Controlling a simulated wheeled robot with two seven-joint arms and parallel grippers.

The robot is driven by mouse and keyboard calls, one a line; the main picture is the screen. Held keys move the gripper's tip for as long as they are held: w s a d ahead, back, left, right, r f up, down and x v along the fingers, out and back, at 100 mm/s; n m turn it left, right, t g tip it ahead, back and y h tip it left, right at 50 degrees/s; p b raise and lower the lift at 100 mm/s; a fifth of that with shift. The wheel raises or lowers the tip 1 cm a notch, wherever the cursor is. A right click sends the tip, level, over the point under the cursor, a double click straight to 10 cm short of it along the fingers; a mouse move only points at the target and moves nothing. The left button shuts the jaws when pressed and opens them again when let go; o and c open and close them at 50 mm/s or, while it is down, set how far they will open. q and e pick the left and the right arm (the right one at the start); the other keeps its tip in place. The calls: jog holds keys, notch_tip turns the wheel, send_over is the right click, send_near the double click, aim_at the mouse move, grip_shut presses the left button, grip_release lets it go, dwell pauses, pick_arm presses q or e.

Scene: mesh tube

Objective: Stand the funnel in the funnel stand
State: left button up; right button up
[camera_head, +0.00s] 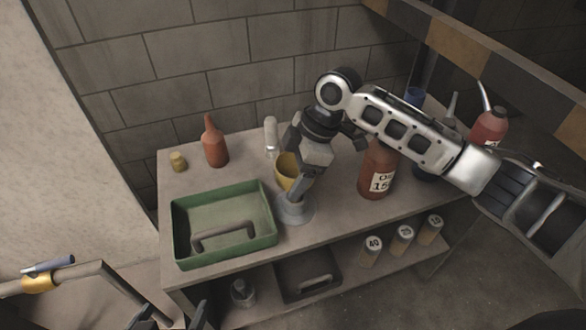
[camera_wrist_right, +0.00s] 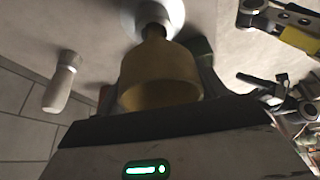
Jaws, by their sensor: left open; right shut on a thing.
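The yellow funnel (camera_head: 286,168) is in my right gripper (camera_head: 298,180), which is shut on it above the front part of the table. In the right wrist view the funnel (camera_wrist_right: 160,75) has its narrow spout towards the pale round funnel stand (camera_wrist_right: 150,12). The spout end overlaps the stand there; I cannot tell whether it is inside. In the head view the grey stand (camera_head: 294,211) is on the table just below the gripper, partly hidden by it. My left gripper (camera_head: 170,318) is open and empty at the bottom edge, in front of the table.
A green tray (camera_head: 180,222) with a grey handle is left of the stand. A brown oil bottle (camera_head: 377,172) stands right. Labelled cylinders (camera_head: 402,238) are on the lower shelf.

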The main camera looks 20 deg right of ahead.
jog(key=shift+f, duration=0.95)
dwell(0.6)
jog(key=o, duration=1.2)
